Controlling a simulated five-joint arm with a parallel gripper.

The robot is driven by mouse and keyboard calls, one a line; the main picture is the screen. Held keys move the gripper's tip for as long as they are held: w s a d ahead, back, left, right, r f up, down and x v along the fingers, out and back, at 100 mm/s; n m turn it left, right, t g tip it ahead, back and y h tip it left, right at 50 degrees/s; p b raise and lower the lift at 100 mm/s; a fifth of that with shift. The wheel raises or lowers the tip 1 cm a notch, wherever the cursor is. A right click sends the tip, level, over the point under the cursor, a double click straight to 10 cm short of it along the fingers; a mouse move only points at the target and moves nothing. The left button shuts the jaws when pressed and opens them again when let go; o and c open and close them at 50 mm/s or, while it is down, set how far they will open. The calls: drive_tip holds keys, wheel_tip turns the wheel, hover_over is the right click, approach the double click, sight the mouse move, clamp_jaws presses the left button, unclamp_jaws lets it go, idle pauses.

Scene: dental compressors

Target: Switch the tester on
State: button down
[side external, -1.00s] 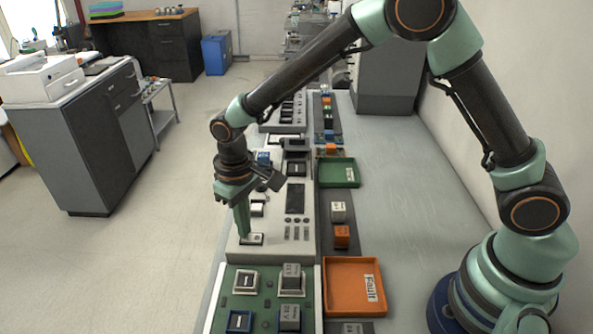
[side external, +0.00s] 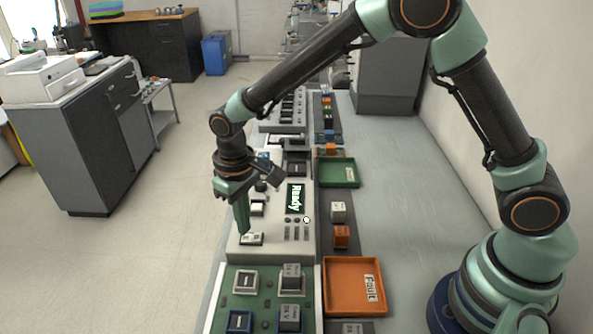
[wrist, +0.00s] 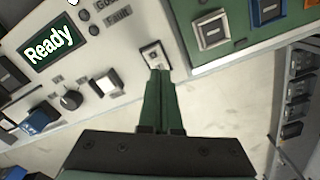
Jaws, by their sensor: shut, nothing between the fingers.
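The tester (side external: 272,222) is a pale panel on the bench. Its screen (side external: 295,198) is lit and reads "Ready"; the same word shows on the screen in the wrist view (wrist: 49,47). A small white lamp (side external: 306,219) glows below the screen. A rocker switch (side external: 251,239) sits at the near left corner of the panel, and it also shows in the wrist view (wrist: 154,56). My gripper (side external: 243,231) is shut and empty, pointing down with its green fingertips at the switch. In the wrist view the fingertips (wrist: 160,73) partly cover the switch; contact is unclear.
A green board (side external: 264,301) with several square modules lies nearer the camera. An orange tray (side external: 328,288) labelled "Fault" and a green tray (side external: 330,180) stand right of the tester. Loose white and orange blocks (side external: 341,236) lie between them. The grey bench at right is mostly clear.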

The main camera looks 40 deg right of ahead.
sight(248, 236)
drive_tip(key=shift+r, duration=2.6)
drive_tip(key=shift+r, duration=0.1)
drive_tip(key=s+d+r+m+t, duration=0.1)
drive_tip(key=s+d+r+t, duration=0.25)
drive_tip(key=d+r, duration=0.7)
drive_tip(key=s+d+r+m+t, duration=0.2)
drive_tip(key=s+d, duration=0.6)
drive_tip(key=s, duration=0.1)
drive_tip(key=shift+s+d, duration=0.15)
drive_tip(key=shift+d, duration=0.1)
